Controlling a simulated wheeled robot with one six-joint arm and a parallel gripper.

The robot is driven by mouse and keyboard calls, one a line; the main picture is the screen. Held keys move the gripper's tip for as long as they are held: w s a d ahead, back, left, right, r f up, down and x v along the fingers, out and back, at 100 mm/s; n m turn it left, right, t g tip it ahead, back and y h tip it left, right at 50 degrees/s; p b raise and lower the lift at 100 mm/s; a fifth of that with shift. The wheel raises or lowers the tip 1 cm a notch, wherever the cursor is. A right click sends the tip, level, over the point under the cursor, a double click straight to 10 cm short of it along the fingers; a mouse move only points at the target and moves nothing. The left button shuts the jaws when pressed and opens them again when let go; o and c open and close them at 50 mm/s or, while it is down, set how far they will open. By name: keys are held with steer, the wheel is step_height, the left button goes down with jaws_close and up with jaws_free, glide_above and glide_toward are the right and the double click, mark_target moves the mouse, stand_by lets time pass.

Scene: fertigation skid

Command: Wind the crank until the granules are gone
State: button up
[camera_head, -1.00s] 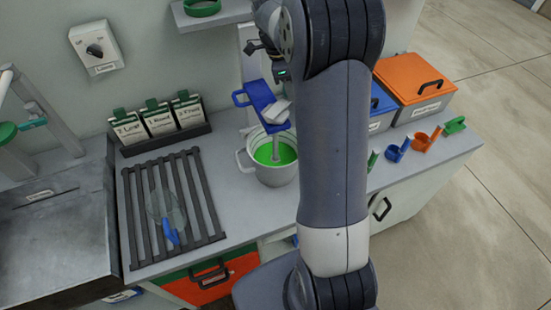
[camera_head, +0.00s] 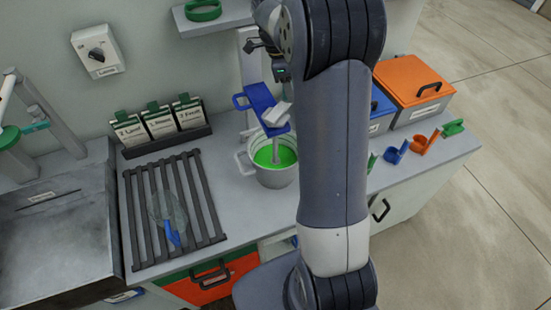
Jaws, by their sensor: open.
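A pale grey-white piece (camera_head: 278,114) sits tilted on the blue part and may be the crank's arm or grip. My gripper (camera_head: 281,76) is open above the blue part, partly hidden by my arm; whether it touches anything is unclear.
Left of the pot are a dark slatted rack (camera_head: 172,205) with a blue-handled strainer (camera_head: 170,218) and a card holder (camera_head: 163,125). Right are an orange-lidded box (camera_head: 413,80) and several small coloured scoops (camera_head: 424,142). My arm hides the counter between.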

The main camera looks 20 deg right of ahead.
steer(key=shift+r, duration=2.6)
step_height(320, 180, down, 7)
steer(key=shift+f+b, duration=0.1)
steer(key=shift+b, duration=1)
steer(key=shift+w+a+n+t, duration=0.25)
steer(key=shift+w+a+n, duration=0.1)
steer(key=shift+n, duration=0.5)
steer(key=shift+w+a+n+t, duration=0.25)
steer(key=shift+w+a+n, duration=0.1)
steer(key=shift+n, duration=0.5)
steer(key=shift+d, duration=0.1)
